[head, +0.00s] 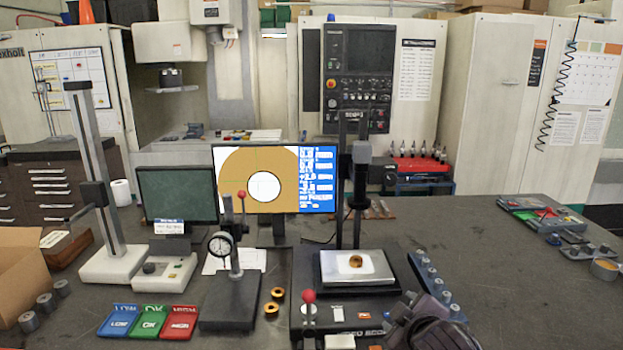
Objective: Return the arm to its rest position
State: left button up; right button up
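A dark grey part of my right arm and gripper (428,322) shows at the bottom edge, right of centre, in front of the video measuring device (340,318). Its fingertips are not clear, so I cannot tell whether it is open or shut. No object shows clearly in it. My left arm and gripper are not in view. A brass ring (355,261) lies on the bright stage plate (330,275) of the device, apart from my gripper. Two more brass rings (279,293) lie on the table left of the device.
Blue, green and red trays (150,322) sit at the front left, beside a dial gauge stand (230,300). A height gauge (95,180) and a monitor (275,180) stand behind. A blue-grey rack (435,285) is close to my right gripper.

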jog(key=s+d+f+m+g, duration=0.1)
jog(key=s+f+m+g, duration=0.45)
jog(key=s, duration=0.75)
jog(key=s+d+f+m+g, duration=0.1)
jog(key=s+f+m+g, duration=0.2)
jog(key=s+f, duration=0.85)
jog(key=s+f+g+b, duration=0.1)
jog(key=s+f+b, duration=0.2)
jog(key=f, duration=1.5)
jog(key=s+f+g+b, duration=0.1)
jog(key=s+f+b, duration=0.2)
jog(key=f, duration=1.5)
jog(key=s+d+f+b, duration=0.3)
jog(key=s+f+b, duration=0.1)
jog(key=s+f, duration=1.4)
notch_tip(320, 180, down, 2)
jog(key=shift+d+f+n+g, duration=0.1)
jog(key=shift+d+n+g, duration=0.1)
jog(key=shift+n+g, duration=0.2)
